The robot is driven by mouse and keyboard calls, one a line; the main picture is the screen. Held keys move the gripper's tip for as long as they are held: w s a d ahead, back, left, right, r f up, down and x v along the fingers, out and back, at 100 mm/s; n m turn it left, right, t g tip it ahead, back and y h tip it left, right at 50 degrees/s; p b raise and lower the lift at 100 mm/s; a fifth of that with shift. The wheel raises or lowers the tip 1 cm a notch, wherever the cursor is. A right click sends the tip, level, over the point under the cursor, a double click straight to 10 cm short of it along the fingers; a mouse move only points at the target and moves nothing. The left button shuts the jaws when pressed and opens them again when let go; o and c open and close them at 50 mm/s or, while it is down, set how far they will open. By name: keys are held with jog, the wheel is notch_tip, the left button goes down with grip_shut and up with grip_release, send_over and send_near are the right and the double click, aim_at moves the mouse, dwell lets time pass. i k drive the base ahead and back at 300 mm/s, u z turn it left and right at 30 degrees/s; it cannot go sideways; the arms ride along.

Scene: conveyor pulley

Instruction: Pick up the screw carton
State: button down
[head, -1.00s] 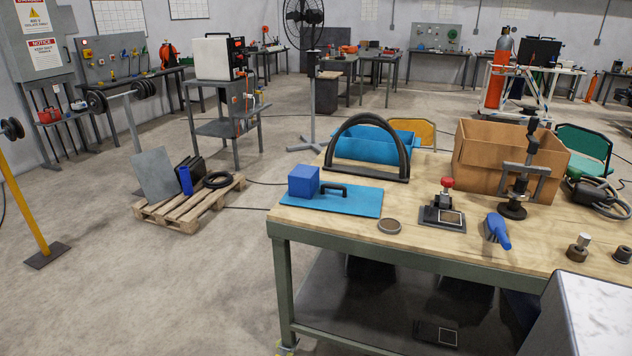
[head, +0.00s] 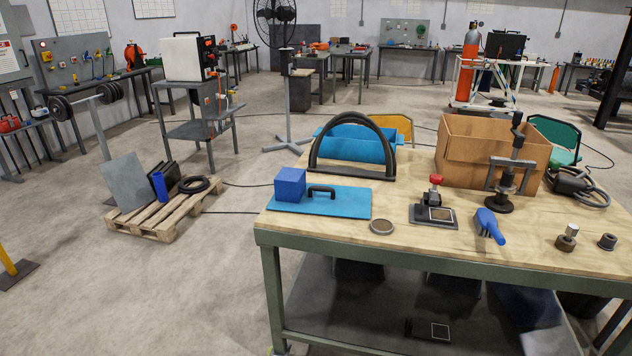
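A small plain blue box (head: 290,185) stands upright at the left end of the wooden workbench (head: 345,230), at the edge of a flat blue mat (head: 345,204). A large open tan cardboard box (head: 475,160) stands at the back right of the same bench. No label shows on either, so I cannot tell for certain which is the screw carton. My gripper is not in view, and nothing is seen touching either box.
A black handle (head: 321,189) lies on the mat. A black arch (head: 352,125) stands behind it, before a blue bin (head: 372,150). A round disc (head: 381,227), a red-knobbed device (head: 435,205) and a blue brush (head: 490,226) lie rightward. Open floor (head: 130,290) lies left of the bench.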

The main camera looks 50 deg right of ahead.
aim_at(290, 184)
jog(key=u, duration=0.55)
jog(key=k, duration=0.1)
jog(key=z, duration=1.75)
jog(key=k, duration=0.9)
jog(key=u, duration=0.15)
jog(key=i, duration=0.7)
jog(key=z, duration=0.05)
